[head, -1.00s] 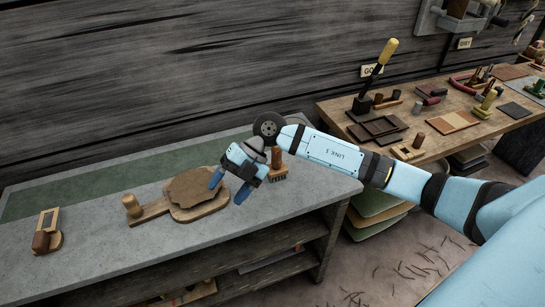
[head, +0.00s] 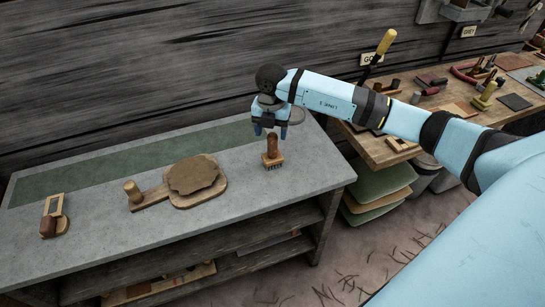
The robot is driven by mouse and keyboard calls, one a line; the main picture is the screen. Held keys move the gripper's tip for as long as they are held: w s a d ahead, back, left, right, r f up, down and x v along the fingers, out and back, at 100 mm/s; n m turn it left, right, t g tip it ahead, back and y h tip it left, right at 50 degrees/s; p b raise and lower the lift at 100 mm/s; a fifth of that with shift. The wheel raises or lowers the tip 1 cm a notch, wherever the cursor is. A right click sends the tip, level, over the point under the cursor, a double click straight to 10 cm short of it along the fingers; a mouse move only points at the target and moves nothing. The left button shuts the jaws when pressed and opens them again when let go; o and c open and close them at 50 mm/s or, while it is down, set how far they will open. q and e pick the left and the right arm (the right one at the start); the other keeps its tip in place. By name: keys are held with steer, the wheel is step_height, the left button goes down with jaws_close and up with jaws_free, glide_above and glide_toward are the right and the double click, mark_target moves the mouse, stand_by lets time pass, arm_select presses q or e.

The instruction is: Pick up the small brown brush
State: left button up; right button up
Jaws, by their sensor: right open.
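The small brown brush (head: 272,150) stands upright on the grey bench top, right of the round wooden board. It has a brown handle, a pale wooden block and dark bristles pointing down. My right gripper (head: 270,130) is open, with its two blue fingers pointing down just above or behind the brush handle. I cannot tell whether the fingers touch the handle. My left gripper is not in view.
The grey bench (head: 110,238) carries a round wooden board with a handle (head: 196,178) and a wooden piece with a brown knob (head: 52,215). A green strip (head: 110,172) runs along its back. A second wooden bench (head: 380,152) with several tools stands at the right.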

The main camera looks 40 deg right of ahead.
mark_target(273, 150)
steer(key=shift+w+d+f+p, duration=0.1)
steer(key=shift+d+f+p, duration=0.1)
steer(key=shift+f, duration=1.15)
steer(key=shift+w+d+f+p, duration=0.1)
steer(key=shift+f+p, duration=0.05)
steer(key=shift+f, duration=1.15)
jaws_close()
